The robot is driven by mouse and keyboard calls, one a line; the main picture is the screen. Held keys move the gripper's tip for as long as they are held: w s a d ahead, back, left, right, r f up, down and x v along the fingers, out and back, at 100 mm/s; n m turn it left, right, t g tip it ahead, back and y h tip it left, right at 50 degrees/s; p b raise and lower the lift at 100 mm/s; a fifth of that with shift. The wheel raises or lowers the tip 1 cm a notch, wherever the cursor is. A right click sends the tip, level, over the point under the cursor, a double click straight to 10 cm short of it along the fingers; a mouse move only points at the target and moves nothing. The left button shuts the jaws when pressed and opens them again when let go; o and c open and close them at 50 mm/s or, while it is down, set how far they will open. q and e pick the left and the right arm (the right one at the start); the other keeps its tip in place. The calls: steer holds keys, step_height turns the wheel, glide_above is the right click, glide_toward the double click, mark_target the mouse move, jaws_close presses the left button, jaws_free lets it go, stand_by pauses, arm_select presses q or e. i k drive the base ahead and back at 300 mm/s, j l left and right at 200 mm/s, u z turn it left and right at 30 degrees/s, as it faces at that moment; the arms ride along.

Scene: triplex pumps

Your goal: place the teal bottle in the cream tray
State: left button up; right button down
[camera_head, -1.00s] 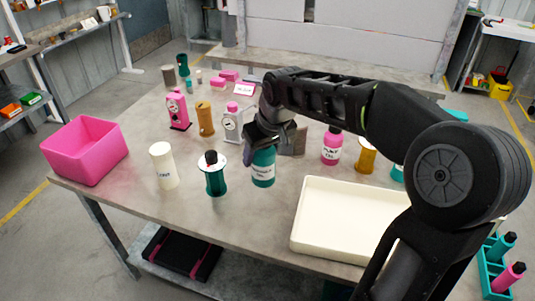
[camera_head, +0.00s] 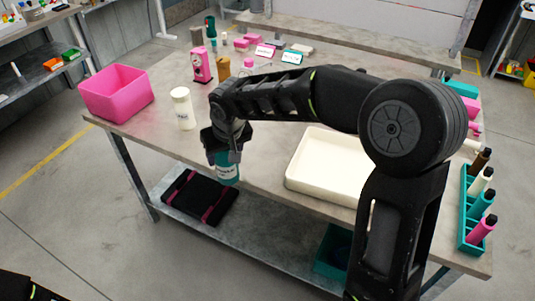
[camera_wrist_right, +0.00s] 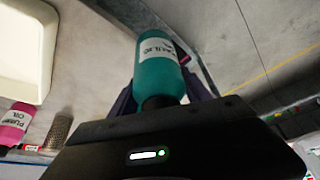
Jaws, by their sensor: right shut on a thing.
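The teal bottle (camera_head: 228,174) with a white label is gripped in my right gripper (camera_head: 222,156), held at the table's front edge in the head view. The right wrist view also shows the teal bottle (camera_wrist_right: 160,72) between the fingers of my right gripper (camera_wrist_right: 165,98). The empty cream tray (camera_head: 318,188) lies on the table to the right of the bottle, apart from it. A corner of the cream tray (camera_wrist_right: 45,60) shows at the upper left of the wrist view. My left gripper is not in view.
A pink bin (camera_head: 117,95) and a cream cylinder (camera_head: 183,110) stand on the table at the left. A teal rack (camera_head: 463,205) with several bottles is at the right. A black folded item (camera_head: 200,197) lies on the lower shelf.

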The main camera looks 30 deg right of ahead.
mark_target(353, 170)
steer(key=i+j, duration=0.85)
steer(key=j, duration=0.15)
steer(key=z, duration=1.2)
steer(key=i+l, duration=0.1)
steer(key=l, duration=0.2)
steer(key=i+l, duration=0.15)
steer(key=l, duration=0.15)
